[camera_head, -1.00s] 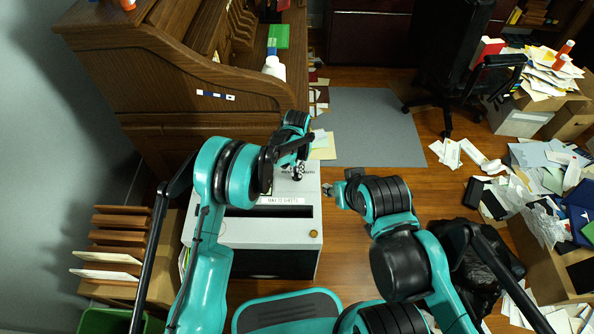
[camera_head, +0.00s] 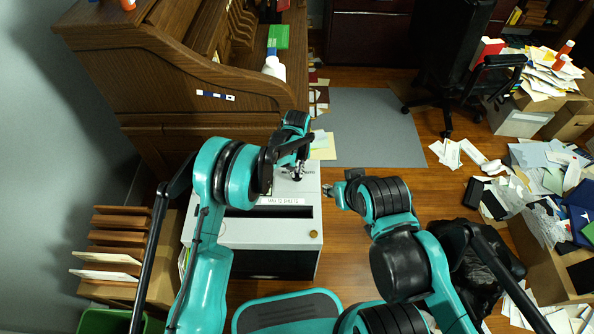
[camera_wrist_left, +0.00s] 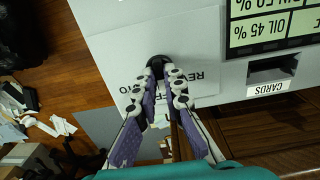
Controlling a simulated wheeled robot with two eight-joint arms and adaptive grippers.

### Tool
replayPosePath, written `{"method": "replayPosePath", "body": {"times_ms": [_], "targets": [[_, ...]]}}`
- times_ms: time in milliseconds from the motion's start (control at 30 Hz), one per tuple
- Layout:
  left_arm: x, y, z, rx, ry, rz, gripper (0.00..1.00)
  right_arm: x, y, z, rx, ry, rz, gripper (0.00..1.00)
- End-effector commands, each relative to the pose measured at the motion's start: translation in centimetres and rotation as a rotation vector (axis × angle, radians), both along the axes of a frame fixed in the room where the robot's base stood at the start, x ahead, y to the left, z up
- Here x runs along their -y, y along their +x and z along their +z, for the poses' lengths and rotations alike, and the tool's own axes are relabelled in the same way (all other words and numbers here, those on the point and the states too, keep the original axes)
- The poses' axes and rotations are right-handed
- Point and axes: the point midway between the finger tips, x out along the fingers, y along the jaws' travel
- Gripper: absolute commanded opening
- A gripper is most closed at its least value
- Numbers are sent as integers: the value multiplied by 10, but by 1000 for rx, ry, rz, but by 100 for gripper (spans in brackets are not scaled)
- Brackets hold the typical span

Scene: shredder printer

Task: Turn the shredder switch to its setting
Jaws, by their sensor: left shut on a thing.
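The shredder (camera_head: 262,232) is a light grey-topped box with a dark front, beside the wooden desk. Its switch is a small black knob (camera_wrist_left: 156,63) on the top panel, upside down in the left wrist view. The switch's label (camera_wrist_left: 190,82) reads partly "REV", "OFF" and "AUTO"; the fingers hide some of it. My left gripper (camera_head: 298,176) is at the far right corner of the shredder top, and its fingers (camera_wrist_left: 165,74) are shut on the knob. My right gripper (camera_head: 330,191) is just right of the shredder, apart from it; its fingers are too small to read.
The roll-top desk (camera_head: 190,90) stands behind the shredder. A paper-filled box (camera_head: 550,240) and a black bag (camera_head: 470,275) are at the right. A grey mat (camera_head: 375,125) lies on open floor. The shredder's display (camera_wrist_left: 270,25) and "CARDS" slot (camera_wrist_left: 272,69) show in the wrist view.

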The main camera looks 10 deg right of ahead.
Motion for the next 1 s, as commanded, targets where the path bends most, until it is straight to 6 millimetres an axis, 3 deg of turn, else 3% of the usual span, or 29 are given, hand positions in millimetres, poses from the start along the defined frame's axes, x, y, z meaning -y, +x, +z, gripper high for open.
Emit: {"method": "replayPosePath", "body": {"times_ms": [67,167,200,567,667,1000], "targets": [[0,1,1,3,-1,0,0,0,0,0,0,0,0,40],[0,1,1,3,-1,0,28,0,0,0,0,0,0,40],[0,1,0,2,0,-1,30,0,0,0,0,0,0,40],[0,0,6,1,0,-1,30,0,0,0,0,0,0,40],[0,0,19,1,0,-1,30,0,0,0,0,0,0,40],[0,0,91,1,0,-1,30,0,0,0,0,0,0,40]]}}
